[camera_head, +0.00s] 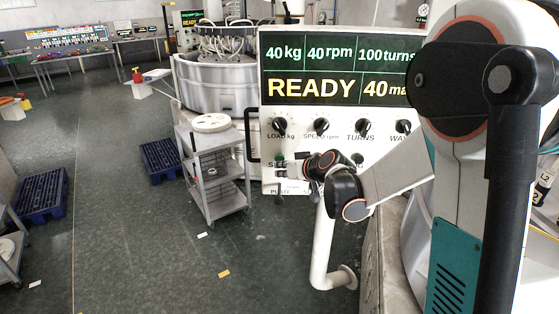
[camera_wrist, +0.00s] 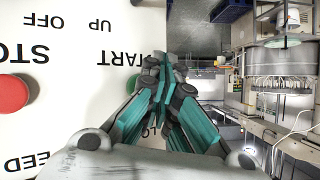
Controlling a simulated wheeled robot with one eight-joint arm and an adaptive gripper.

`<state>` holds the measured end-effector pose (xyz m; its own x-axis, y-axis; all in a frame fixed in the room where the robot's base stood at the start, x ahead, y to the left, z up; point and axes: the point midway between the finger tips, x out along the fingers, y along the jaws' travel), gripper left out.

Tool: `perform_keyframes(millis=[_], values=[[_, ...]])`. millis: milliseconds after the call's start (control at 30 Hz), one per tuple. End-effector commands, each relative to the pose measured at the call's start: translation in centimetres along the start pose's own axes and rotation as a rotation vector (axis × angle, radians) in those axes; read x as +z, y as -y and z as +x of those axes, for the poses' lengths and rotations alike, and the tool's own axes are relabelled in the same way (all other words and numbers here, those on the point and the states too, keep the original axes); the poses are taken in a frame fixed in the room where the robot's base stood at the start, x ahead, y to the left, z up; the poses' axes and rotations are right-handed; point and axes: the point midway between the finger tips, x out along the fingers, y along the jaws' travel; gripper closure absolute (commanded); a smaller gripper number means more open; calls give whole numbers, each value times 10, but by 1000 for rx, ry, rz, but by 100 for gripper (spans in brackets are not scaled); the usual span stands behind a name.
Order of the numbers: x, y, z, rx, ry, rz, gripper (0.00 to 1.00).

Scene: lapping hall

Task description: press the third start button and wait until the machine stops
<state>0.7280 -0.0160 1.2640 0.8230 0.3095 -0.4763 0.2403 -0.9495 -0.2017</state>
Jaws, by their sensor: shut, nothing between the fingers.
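A white control panel (camera_head: 285,147) fills the middle of the head view. Its display (camera_head: 338,70) reads 40 kg, 40 rpm, 100 turns and READY in yellow. My gripper (camera_wrist: 160,66) is shut and empty, with its fingertips over the panel's START label in the wrist view. A green start button (camera_wrist: 132,84) shows as a sliver beside the fingers and is mostly hidden by them. I cannot tell if the fingers touch it. A red stop button (camera_wrist: 12,93) lies to its left. In the head view my wrist covers the lower panel.
Several dark knobs (camera_head: 321,126) sit under the display. A grey cart (camera_head: 213,166) and a round lapping machine (camera_head: 215,85) stand left of the panel. Blue pallets (camera_head: 42,193) lie on the floor. The floor (camera_head: 130,240) at the left is mostly clear.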

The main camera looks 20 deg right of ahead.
Motion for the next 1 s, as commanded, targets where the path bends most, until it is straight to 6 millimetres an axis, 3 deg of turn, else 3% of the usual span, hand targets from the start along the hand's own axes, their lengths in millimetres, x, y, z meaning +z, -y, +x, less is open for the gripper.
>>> perform_keyframes(millis=[1000], values=[[-4, -4, 6, 0, 0, 0, 100]])
